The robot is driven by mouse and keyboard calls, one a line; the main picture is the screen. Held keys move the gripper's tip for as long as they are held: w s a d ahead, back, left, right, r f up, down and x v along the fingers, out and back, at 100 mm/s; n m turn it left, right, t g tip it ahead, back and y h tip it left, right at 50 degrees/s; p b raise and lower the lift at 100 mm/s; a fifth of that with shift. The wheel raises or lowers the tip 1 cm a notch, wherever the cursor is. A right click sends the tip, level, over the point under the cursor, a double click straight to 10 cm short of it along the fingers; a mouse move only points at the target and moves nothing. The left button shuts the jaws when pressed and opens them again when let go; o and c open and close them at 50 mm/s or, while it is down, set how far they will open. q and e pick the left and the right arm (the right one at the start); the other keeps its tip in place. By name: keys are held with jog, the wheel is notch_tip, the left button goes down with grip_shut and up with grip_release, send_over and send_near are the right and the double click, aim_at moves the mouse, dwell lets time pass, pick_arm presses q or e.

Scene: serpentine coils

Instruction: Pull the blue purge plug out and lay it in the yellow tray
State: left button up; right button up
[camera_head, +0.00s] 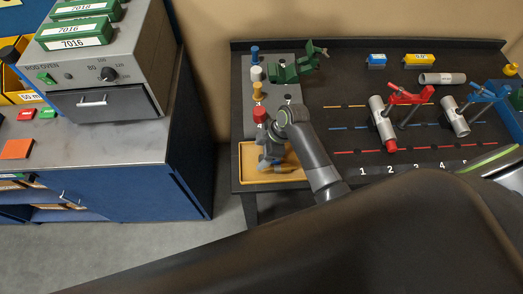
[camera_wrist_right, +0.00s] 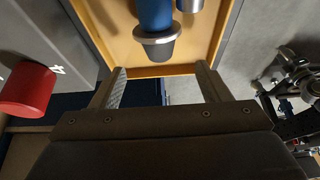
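A blue plug with a grey flanged tip (camera_wrist_right: 155,22) shows at the top of the right wrist view, over or in the yellow tray (camera_wrist_right: 125,45); whether it rests on the tray floor cannot be told. My right gripper (camera_wrist_right: 160,88) is open, its fingers apart with nothing between them, and the plug is just beyond the fingertips. In the head view my right gripper (camera_head: 271,158) is over the yellow tray (camera_head: 246,174) and hides much of it. Another blue-topped peg (camera_head: 255,54) stands at the far end of the grey plate. My left gripper is not in view.
A red peg (camera_head: 260,115) stands close to the tray, and also shows in the wrist view (camera_wrist_right: 28,90). A white and a yellow peg and a green clamp (camera_head: 296,66) stand behind it. Red (camera_head: 405,96) and blue clamps with grey tubes stand to the right.

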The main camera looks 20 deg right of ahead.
jog(key=shift+r, duration=0.1)
jog(key=b+v, duration=0.2)
jog(key=v, duration=1.5)
jog(key=shift+b, duration=0.4)
jog(key=shift+r, duration=0.15)
